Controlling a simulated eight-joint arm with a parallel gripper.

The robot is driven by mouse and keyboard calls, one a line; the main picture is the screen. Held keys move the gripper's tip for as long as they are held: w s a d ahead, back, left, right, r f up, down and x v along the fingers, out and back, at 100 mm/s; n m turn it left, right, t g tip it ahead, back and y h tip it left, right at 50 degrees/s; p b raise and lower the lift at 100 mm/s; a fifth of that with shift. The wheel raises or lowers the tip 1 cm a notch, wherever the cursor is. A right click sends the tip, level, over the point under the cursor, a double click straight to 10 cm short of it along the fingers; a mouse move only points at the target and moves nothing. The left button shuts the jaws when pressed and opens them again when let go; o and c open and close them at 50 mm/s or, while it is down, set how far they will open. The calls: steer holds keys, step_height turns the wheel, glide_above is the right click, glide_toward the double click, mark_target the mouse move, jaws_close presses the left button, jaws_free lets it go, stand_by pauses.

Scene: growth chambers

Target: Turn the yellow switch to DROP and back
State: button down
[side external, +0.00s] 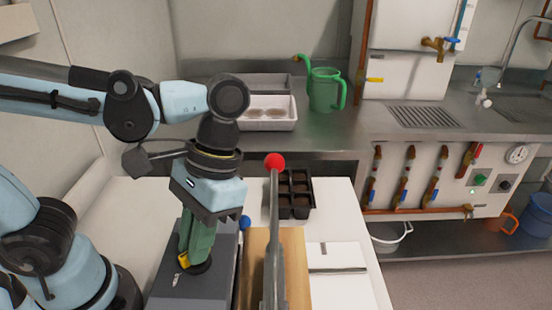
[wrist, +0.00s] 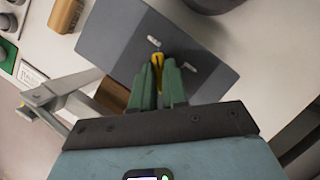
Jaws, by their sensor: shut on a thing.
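The yellow switch (wrist: 157,61) sits on a grey box, and in the wrist view its knob shows between my fingertips. In the side view a bit of the yellow switch (side external: 184,260) shows at the tips of my green fingers. My gripper (wrist: 159,72) points down at the box and is shut on the switch. The grey box (side external: 220,270) has a sloped dark top with small white marks (wrist: 153,41) beside the switch; I cannot read them. The fingers hide part of the switch, so its exact setting is unclear.
A lever with a red ball (side external: 275,161) stands just right of the box over a wooden block (side external: 294,260). A black seedling tray (side external: 300,212) lies behind it. A green watering can (side external: 325,92) and a white tray (side external: 268,124) stand on the back counter.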

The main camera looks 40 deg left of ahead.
steer(key=shift+m, duration=0.3)
steer(key=m+y, duration=0.2)
steer(key=m, duration=0.2)
steer(key=shift+d, duration=0.15)
steer(key=m+t+y, duration=0.1)
steer(key=m, duration=0.4)
steer(key=shift+s+d, duration=0.1)
steer(key=shift+s, duration=0.05)
steer(key=m+t+y, duration=0.1)
steer(key=m, duration=0.3)
steer(key=shift+s+t, duration=0.1)
steer(key=shift+t, duration=0.3)
steer(key=shift+m+t, duration=0.8)
steer(key=shift+m, duration=1.3)
steer(key=shift+y, duration=0.3)
steer(key=c, duration=1.1)
jaws_free()
steer(key=shift+c, duration=0.2)
steer(key=shift+s, duration=0.1)
steer(key=shift+d+r, duration=0.1)
